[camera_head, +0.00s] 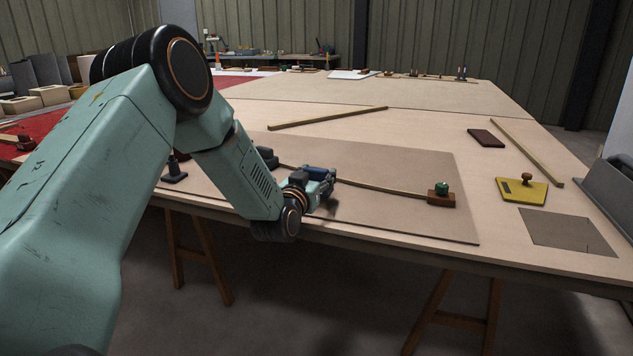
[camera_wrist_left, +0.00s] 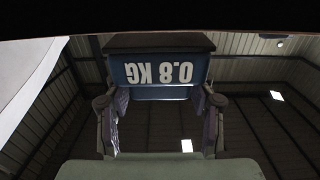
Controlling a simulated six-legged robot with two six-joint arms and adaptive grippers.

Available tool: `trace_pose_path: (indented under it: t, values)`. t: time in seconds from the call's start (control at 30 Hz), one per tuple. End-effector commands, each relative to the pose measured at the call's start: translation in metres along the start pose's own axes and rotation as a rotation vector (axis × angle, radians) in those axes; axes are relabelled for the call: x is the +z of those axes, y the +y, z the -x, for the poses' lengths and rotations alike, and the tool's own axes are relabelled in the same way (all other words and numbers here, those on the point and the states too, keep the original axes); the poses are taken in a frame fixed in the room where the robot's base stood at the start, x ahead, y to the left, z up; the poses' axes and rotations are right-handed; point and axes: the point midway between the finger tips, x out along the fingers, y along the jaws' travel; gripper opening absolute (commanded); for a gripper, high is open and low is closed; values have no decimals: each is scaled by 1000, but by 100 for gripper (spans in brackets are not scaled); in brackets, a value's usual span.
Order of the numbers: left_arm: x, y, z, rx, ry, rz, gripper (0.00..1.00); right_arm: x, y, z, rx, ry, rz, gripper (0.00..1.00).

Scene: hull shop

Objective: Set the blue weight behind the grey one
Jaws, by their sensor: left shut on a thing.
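My left gripper (camera_head: 326,184) is shut on the blue weight (camera_head: 320,173), low over or at the front part of the brown board. In the left wrist view the blue weight (camera_wrist_left: 160,69), marked 0.8 KG, sits between the two fingers (camera_wrist_left: 160,105), its lettering upside down. A dark grey weight (camera_head: 267,156) stands left of and slightly behind the gripper, beside a thin wooden batten (camera_head: 385,189), and my left arm partly hides it. Whether the blue weight touches the board cannot be told. My right gripper is not in view.
A green-topped weight on a wooden block (camera_head: 441,196) stands at the batten's right end. Another dark object (camera_head: 174,170) is left of my forearm. A yellow plate with a knob (camera_head: 522,191) lies right. The brown board (camera_head: 400,165) is clear behind the batten.

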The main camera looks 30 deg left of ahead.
Motion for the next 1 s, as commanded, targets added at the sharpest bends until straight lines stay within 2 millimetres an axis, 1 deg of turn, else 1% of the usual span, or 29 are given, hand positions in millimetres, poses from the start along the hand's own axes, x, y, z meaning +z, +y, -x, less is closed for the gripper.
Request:
trace_pose_path:
  t: [0.03, 0.1, 0.3, 0.4, 0.5, 0.67, 0.77, 0.87, 1.0]
  values:
    - [-20, 0, -1, -1, 13, 1, 0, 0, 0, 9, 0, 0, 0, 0]
    - [-33, 0, -1, -1, 13, 2, 0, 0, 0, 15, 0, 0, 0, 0]
    - [-65, 0, -1, -1, 11, 1, 0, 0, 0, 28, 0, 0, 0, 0]
    - [-74, 0, -1, -1, 11, 1, 0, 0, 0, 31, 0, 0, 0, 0]
    - [-80, 0, -1, -1, 10, 1, 0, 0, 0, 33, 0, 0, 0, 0]
    - [-82, 0, -1, 1, 10, 0, 0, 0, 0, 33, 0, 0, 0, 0]
    - [-84, 7, 0, 31, 9, 0, 0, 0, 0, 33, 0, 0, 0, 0]
    - [-86, 23, 4, 100, 9, 0, 0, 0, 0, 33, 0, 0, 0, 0]
    - [-81, 54, 19, 242, 7, 1, 0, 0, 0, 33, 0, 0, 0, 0]
